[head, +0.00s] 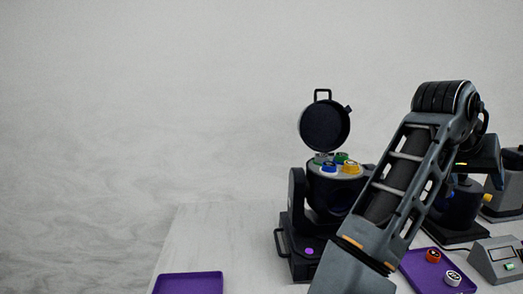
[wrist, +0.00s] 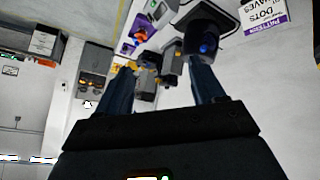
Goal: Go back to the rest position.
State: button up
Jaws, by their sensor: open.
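My gripper (wrist: 162,75) shows in the wrist view with its two dark fingers apart. No object is clearly held between them; small grey and black parts show beyond the fingertips. In the head view my arm reaches up and bends over at the right, and my fingers cannot be made out there.
A purple tray (head: 408,268) right of my forearm holds a red piece (head: 433,256) and a white piece (head: 453,278). Another purple tray (head: 188,283) at the front left looks empty. A grey device (head: 497,258) stands at the right. A printed sign (wrist: 262,12) shows in the wrist view.

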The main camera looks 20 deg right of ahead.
jog(key=s+a+f+n+t, duration=0.3)
jog(key=a+f+n+t, duration=1)
jog(key=f+n+t, duration=0.25)
jog(key=s+a+f+n+y, duration=0.1)
jog(key=s+a+f+y, duration=0.25)
jog(key=s+a, duration=0.35)
jog(key=s+a+f+n+y, duration=0.1)
jog(key=s+a+f+y, duration=0.25)
jog(key=s+a, duration=0.3)
jog(key=s+a+r+m+y, duration=0.1)
jog(key=s+a+r+m, duration=0.1)
jog(key=s, duration=0.4)
jog(key=s+a+r+m+y, duration=0.1)
jog(key=s+a+m, duration=0.1)
jog(key=s+a, duration=0.2)
jog(key=shift+s+a+r, duration=0.3)
jog(key=shift+s+r, duration=0.05)
jog(key=shift+s, duration=0.55)
jog(key=shift+c, duration=0.4)
